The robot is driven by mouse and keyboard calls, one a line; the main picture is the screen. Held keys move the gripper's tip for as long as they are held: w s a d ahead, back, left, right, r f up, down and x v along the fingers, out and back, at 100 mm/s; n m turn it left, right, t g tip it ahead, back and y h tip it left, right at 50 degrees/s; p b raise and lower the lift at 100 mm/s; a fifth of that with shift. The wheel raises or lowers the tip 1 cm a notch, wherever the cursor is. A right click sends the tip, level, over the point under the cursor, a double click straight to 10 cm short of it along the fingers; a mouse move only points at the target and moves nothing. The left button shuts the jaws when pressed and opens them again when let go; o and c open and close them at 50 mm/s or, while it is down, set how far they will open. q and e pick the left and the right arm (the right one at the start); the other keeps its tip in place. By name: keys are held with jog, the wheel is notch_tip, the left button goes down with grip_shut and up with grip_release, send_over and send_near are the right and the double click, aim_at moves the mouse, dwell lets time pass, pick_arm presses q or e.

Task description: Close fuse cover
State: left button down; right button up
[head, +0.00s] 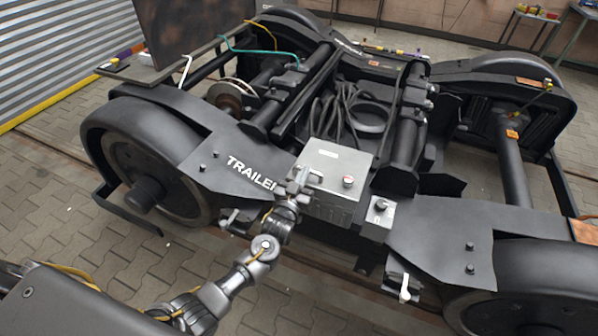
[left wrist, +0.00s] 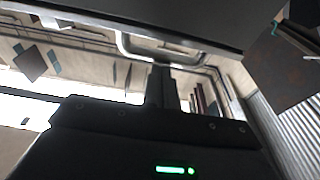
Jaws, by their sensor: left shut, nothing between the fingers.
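A grey metal fuse box (head: 335,165) sits on the near side frame of the bogie, right of the white "TRAILER" lettering. My left gripper (head: 300,178) is shut and empty at the box's left front edge; contact is unclear. In the left wrist view its fingers (left wrist: 162,85) point up toward a dark grey slab (left wrist: 190,18) and a bent silver bar (left wrist: 124,44). My right gripper is out of view.
A smaller grey box (head: 379,218) with a knob stands to the right. Black cables (head: 338,115) lie behind the fuse box. A white lever (head: 405,288) sticks out below the frame. Wheels flank the frame; the paved floor in front is clear.

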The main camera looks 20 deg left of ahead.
pick_arm(q)
jog(key=v, duration=1.1)
jog(key=shift+a+f, duration=0.2)
jog(key=shift+a, duration=0.15)
